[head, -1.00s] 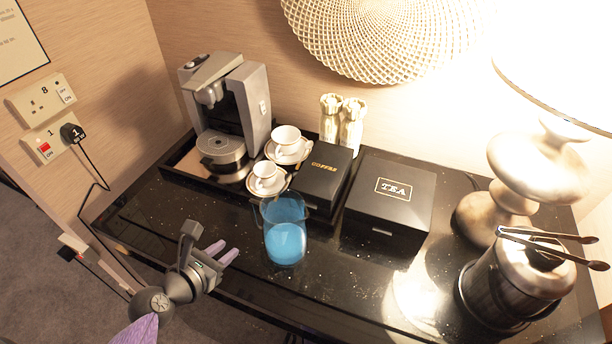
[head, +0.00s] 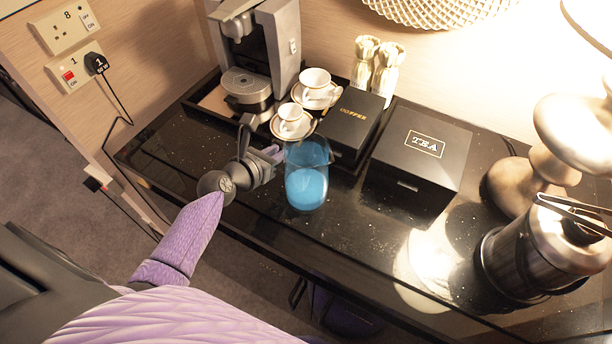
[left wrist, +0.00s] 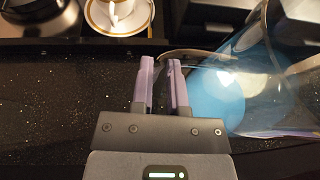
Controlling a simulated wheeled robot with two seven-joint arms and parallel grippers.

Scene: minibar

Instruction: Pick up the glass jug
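The glass jug (head: 307,188) holds blue liquid and stands upright on the black counter, in front of the coffee box. It also shows at the right of the left wrist view (left wrist: 222,100), partly cut off. My left gripper (head: 274,153) is at the jug's left side in the head view. In the left wrist view my left gripper's purple fingers (left wrist: 161,68) are close together, with the jug's curved clear handle between them, so it looks shut on the handle. The jug looks to be still on the counter. My right gripper is not in view.
Two cups on saucers (head: 291,121) and a coffee machine (head: 262,60) stand behind on a black tray. The coffee box (head: 352,120) and tea box (head: 420,150) are behind and right. A metal ice bucket (head: 530,255) with tongs stands far right. The counter's front edge is close.

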